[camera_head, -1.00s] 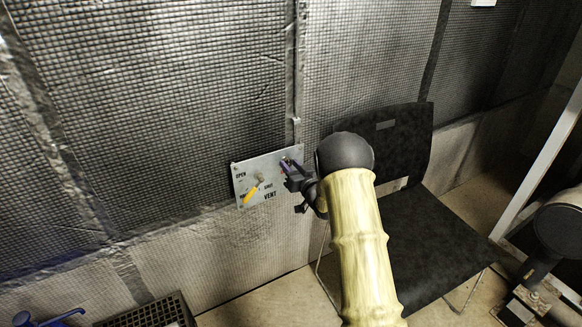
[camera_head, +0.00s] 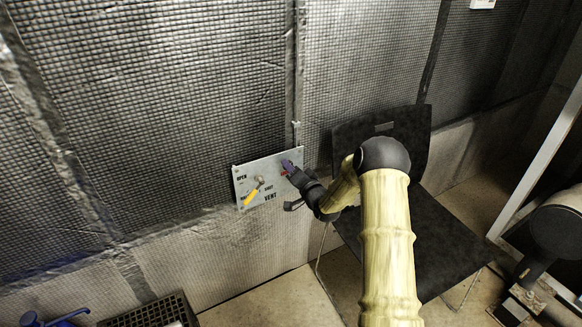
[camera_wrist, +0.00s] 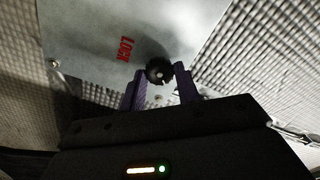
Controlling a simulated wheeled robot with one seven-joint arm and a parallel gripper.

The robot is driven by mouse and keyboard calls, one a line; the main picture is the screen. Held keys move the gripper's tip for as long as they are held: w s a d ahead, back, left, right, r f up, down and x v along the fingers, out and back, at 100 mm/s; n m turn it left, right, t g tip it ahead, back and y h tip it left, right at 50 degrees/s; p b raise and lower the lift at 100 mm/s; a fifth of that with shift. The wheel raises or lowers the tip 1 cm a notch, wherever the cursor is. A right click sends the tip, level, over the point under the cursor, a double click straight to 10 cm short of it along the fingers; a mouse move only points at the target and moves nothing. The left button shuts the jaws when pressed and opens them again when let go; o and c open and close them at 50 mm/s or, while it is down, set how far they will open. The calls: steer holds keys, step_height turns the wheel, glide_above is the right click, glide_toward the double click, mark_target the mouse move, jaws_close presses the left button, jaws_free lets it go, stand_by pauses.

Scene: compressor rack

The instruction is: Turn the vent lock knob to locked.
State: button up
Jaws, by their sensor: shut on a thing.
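The vent panel (camera_head: 246,185) is a light grey plate on the quilted wall, with OPEN, SHUT and VENT lettering and a yellow-handled lever (camera_head: 253,192). The lock knob (camera_wrist: 158,71) is a round black knob beside the red LOCK lettering (camera_wrist: 126,49) in the wrist view. My gripper (camera_head: 288,167) is at the panel's upper right, and its purple fingers also show in the wrist view (camera_wrist: 160,82). The fingers are shut on the knob, one on each side. In the head view the knob is hidden by the gripper. The knob's exact pointing is hard to tell.
A black chair (camera_head: 432,245) stands right of the panel, close behind my arm. A dark crate (camera_head: 150,312) and a blue object (camera_head: 55,319) are at the lower left. Dark machinery (camera_head: 558,235) stands at the far right. The wall left of the panel is clear.

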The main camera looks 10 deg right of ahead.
steer(key=shift+d+f+m+p, duration=0.1)
steer(key=shift+m+p, duration=1)
steer(key=shift+m, duration=3.7)
steer(key=o, duration=1)
steer(key=p+v, duration=0.1)
steer(key=v, duration=1.6)
steer(key=shift+s, duration=0.25)
